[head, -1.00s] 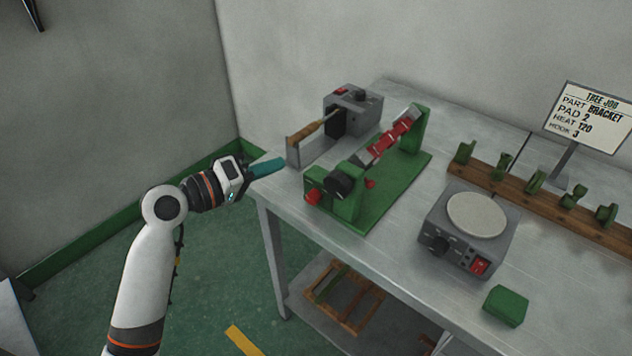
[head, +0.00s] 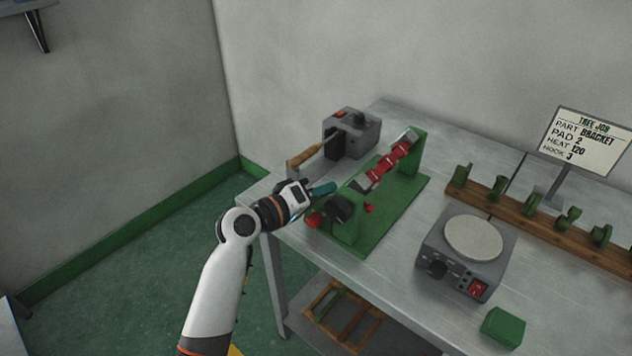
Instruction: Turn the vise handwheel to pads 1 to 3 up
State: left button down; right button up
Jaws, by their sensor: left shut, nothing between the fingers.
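A green vise (head: 375,222) stands on the table and carries a tilted bar with several red pads (head: 388,166). Its dark handwheel (head: 341,208) is at the near left end, with a red knob (head: 316,220) at the left and another red spot (head: 369,208) to the right. My left gripper (head: 325,188) is shut and empty, its teal fingertips just behind and left of the handwheel. I cannot tell if they touch it. The pad numbers are too small to read. My right gripper is not in view.
A grey box (head: 352,132) with a wooden-handled tool (head: 305,157) stands behind my gripper. A grey heater with a round plate (head: 473,238), a green block (head: 503,327), a wooden rack (head: 540,222) and a sign (head: 587,140) are to the right.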

pick_arm(q)
jog(key=n, duration=0.2)
jog(key=f+n+h, duration=0.1)
jog(key=shift+s+d+f+n, duration=0.1)
jog(key=shift+d+n, duration=0.05)
jog(key=shift+n, duration=0.25)
jog(key=shift+f+n, duration=0.2)
jog(key=shift+n, duration=0.8)
jog(key=shift+r, duration=0.1)
